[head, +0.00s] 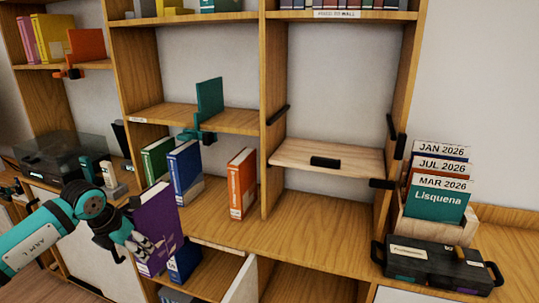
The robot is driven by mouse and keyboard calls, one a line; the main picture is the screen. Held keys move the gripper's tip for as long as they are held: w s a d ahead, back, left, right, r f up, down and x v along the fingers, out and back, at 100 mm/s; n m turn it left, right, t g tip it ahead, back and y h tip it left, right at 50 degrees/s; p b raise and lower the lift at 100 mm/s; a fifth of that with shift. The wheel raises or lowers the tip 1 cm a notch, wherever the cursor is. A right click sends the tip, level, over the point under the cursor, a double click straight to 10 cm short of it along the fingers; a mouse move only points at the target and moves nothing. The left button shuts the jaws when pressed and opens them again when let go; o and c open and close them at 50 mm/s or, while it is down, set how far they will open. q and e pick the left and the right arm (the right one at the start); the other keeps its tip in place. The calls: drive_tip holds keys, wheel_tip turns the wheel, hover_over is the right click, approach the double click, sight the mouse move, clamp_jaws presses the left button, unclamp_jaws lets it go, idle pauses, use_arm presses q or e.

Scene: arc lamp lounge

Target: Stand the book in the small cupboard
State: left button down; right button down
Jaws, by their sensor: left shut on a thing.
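A purple book (160,217) is upright and slightly tilted at the end of my left arm. My left gripper (134,243) is shut on it, and the fingers partly cover its left side. The book is in front of the shelf unit's lower left bay. Below and right of it is a low opening that looks like the small cupboard (213,281), with a pale panel, apparently its open door (243,284), on the right. Most of its inside is hidden. My right gripper is not in view.
A blue book (186,261) is close beside the purple book's lower edge. Green (158,158), blue (186,172) and orange (242,183) books stand behind. A black case (436,264) and a file box (432,228) are at right. The counter (305,236) is clear.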

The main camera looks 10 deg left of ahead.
use_arm(q)
drive_tip(key=s+d+m+g+p, duration=0.1)
drive_tip(key=s+d+m+g, duration=0.3)
drive_tip(key=s+d+m, duration=0.5)
drive_tip(key=s+d+r+m+g+y+p, duration=0.1)
drive_tip(key=s+d+m+g, duration=0.3)
drive_tip(key=m, duration=2)
drive_tip(key=s+d, duration=0.5)
drive_tip(key=d, duration=0.4)
drive_tip(key=shift+s+d+m+g, duration=0.25)
drive_tip(key=shift+s+m+g, duration=0.05)
drive_tip(key=shift+s+g, duration=0.1)
drive_tip(key=shift+w+d, duration=0.1)
drive_tip(key=shift+d, duration=0.05)
